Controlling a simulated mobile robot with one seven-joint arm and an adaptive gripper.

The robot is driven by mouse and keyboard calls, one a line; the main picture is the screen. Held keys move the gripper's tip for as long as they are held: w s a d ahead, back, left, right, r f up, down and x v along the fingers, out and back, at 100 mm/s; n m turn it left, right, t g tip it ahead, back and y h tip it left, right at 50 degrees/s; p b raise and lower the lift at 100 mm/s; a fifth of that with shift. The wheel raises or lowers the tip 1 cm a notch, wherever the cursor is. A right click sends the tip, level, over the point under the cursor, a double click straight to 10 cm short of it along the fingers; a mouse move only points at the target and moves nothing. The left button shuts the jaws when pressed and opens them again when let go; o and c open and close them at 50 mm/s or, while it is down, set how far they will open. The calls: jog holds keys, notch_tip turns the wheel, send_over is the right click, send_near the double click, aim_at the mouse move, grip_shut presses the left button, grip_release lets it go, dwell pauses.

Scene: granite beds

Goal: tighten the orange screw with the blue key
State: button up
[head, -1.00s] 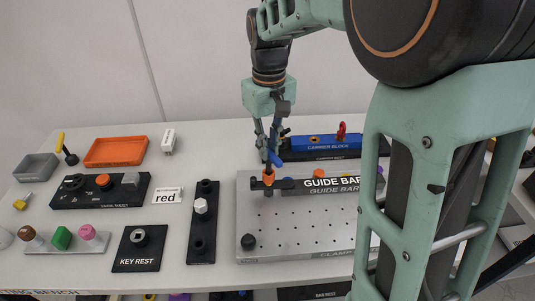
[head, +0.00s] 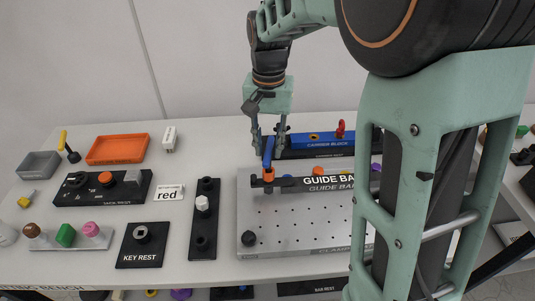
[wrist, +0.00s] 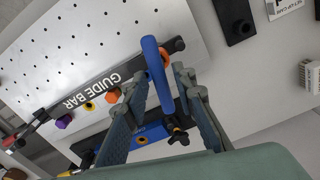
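The blue key (head: 268,152) stands roughly upright over an orange screw (head: 268,176) at the left end of the black guide bar (head: 292,186). In the wrist view the blue key (wrist: 151,62) runs between my fingers, its far end by the orange screw (wrist: 166,57). My gripper (head: 268,146) is open, one finger on each side of the key; the wrist view shows gaps beside it (wrist: 160,103). A second orange screw (head: 318,171) sits further right on the bar. The exact fit of key and screw is hidden.
The bar lies on a grey perforated plate (head: 290,235). A blue carrier block (head: 305,139) stands close behind my gripper. A key rest (head: 137,258), a black rack with a white piece (head: 203,240) and a "red" card (head: 168,193) are to the left.

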jog(key=shift+r, duration=0.15)
notch_tip(320, 180, up, 6)
jog(key=p, duration=0.5)
notch_tip(320, 180, up, 12)
dwell(0.5)
